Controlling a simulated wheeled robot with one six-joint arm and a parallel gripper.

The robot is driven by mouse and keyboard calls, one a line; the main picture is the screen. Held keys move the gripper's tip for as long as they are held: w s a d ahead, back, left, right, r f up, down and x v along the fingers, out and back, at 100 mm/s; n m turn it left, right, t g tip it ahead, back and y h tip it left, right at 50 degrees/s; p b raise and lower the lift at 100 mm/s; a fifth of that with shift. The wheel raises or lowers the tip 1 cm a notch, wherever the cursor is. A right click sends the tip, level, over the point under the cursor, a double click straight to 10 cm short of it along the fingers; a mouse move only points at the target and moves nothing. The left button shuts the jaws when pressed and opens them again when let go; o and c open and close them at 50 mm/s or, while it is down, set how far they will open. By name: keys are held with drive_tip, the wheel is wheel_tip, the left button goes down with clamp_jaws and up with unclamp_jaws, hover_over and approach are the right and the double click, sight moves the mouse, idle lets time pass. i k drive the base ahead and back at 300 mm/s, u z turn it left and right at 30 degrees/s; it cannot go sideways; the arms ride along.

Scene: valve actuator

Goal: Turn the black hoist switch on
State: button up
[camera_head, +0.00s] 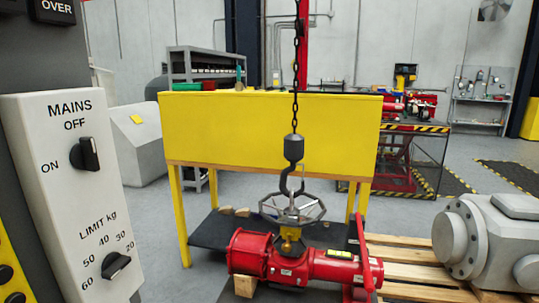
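A grey-white control panel (60,200) stands close at the left edge of the head view. On its upper part is a black rotary switch (86,154) under the words MAINS and OFF, with ON printed to its left. Its handle stands roughly upright, towards OFF. A chain hoist (294,148) with a dark hook hangs in the middle, above a red valve actuator (300,265). An open metal ring-shaped frame (292,208) is at the hook, over the actuator. My gripper is not in view.
A second black knob (115,265), marked LIMIT kg, sits lower on the panel. A yellow-fronted table (270,127) stands behind the hoist. A wooden pallet (405,270) and a grey machine part (490,240) are at the right. Grey floor (150,220) shows between the panel and table.

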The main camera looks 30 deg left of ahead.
sight(83, 155)
drive_tip(key=u, duration=1.6)
drive_tip(key=k, duration=0.4)
drive_tip(key=u, duration=0.4)
drive_tip(key=i, duration=0.45)
drive_tip(key=z, duration=0.05)
